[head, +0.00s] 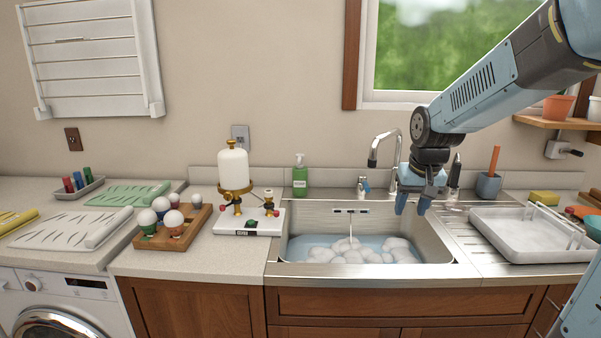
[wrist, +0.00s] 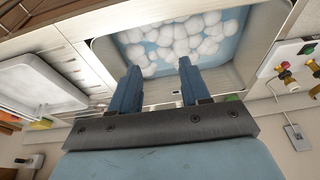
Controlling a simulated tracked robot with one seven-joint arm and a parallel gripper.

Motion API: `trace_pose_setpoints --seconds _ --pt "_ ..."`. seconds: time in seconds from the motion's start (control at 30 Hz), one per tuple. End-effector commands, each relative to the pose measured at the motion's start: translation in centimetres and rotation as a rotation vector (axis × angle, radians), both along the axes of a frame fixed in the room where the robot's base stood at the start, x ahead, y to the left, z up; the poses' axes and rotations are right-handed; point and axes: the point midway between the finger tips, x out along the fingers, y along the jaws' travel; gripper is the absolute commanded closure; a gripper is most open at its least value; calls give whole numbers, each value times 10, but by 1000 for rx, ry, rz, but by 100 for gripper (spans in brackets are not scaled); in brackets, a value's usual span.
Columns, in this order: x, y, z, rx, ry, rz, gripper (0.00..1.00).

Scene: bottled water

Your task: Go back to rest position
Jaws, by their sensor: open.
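My gripper (head: 412,204) hangs open and empty above the right part of the sink (head: 445,240) in the head view. In the wrist view my gripper (wrist: 156,88) shows two blue fingers spread apart, with nothing between them. My arm reaches in from the upper right. The sink holds water and several white rounded objects (head: 350,254), which also show beyond the fingers in the wrist view (wrist: 170,42). No bottle is held.
A tap (head: 385,150) stands close behind my gripper. A green soap bottle (head: 300,178) and a white stand with an upright bottle (head: 233,168) are to the left. A white tray (head: 520,250) lies right of the sink. A shelf (head: 555,122) juts out at the right.

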Motion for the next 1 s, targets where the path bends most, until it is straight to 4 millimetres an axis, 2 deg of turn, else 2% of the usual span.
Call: trace_pose_setpoints --seconds 0.1,0.4,0.7,0.83,1.0 --pt "-30 -1 17 34 -27 7 54" --pt "-104 4 48 61 -98 34 54" --pt "-175 16 61 20 -169 49 54" --pt "-195 20 61 -6 -188 51 54" --pt "-208 25 60 -25 -199 52 54"
